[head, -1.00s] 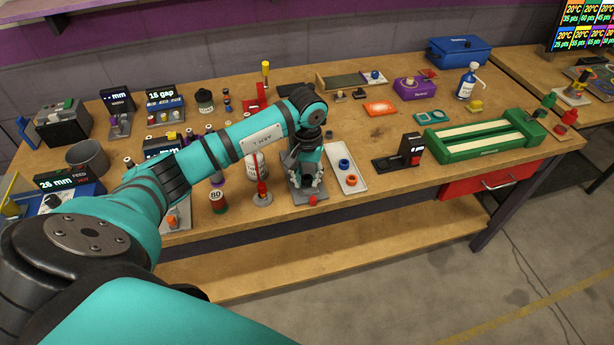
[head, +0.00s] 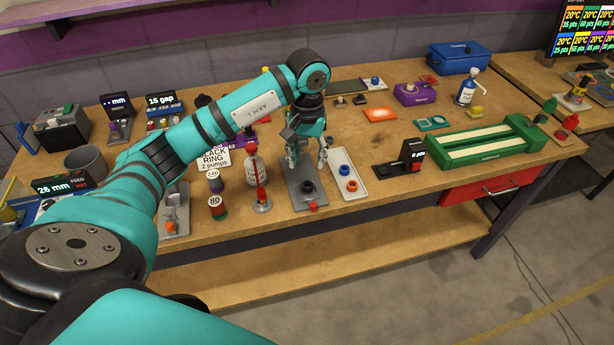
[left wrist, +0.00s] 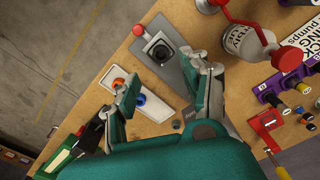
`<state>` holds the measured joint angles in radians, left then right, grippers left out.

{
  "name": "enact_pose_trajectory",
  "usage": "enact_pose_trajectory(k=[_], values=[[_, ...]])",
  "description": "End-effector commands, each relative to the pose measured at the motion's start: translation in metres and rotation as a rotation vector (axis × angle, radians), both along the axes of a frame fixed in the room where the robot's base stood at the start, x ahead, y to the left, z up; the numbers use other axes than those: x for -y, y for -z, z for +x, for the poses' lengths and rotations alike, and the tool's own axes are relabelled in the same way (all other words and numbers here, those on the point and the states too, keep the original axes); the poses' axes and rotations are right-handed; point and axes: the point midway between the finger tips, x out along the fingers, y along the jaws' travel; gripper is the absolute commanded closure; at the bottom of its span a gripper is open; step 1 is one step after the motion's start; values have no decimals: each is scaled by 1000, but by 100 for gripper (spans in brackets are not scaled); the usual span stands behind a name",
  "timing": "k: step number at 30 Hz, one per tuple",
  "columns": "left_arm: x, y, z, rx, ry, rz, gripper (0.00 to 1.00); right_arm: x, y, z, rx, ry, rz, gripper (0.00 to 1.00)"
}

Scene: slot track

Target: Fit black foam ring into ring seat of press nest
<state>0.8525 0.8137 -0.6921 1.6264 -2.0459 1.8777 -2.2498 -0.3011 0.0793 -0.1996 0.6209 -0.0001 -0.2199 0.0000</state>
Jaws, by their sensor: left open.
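The press nest (head: 292,198) is a grey plate on the table with a red knob at its front end; it also shows in the left wrist view (left wrist: 172,73). The black foam ring (head: 307,187) is at the round seat near the nest's front; it also shows in the left wrist view (left wrist: 157,53). I cannot tell whether it lies fully flush. My left gripper (head: 306,163) is open above the back part of the nest, with nothing between its fingers (left wrist: 167,92). It is clear of the ring. My right gripper is not in view.
A white tray (head: 361,190) with a blue ring (head: 344,168) and an orange ring (head: 351,185) lies right of the nest. A black stand (head: 412,155) is farther right.

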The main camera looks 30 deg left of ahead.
Motion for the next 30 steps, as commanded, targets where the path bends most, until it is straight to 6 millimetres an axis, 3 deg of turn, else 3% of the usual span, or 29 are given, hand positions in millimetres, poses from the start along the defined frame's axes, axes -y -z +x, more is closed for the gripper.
enact_pose_trajectory(k=[4,9,26,30], values=[[0,-24,1,4,0,1,53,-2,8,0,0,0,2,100],[0,-38,0,1,0,0,53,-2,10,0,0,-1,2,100],[0,-40,0,-1,0,-1,53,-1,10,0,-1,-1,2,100],[23,-31,2,19,-5,-72,53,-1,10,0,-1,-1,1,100]])
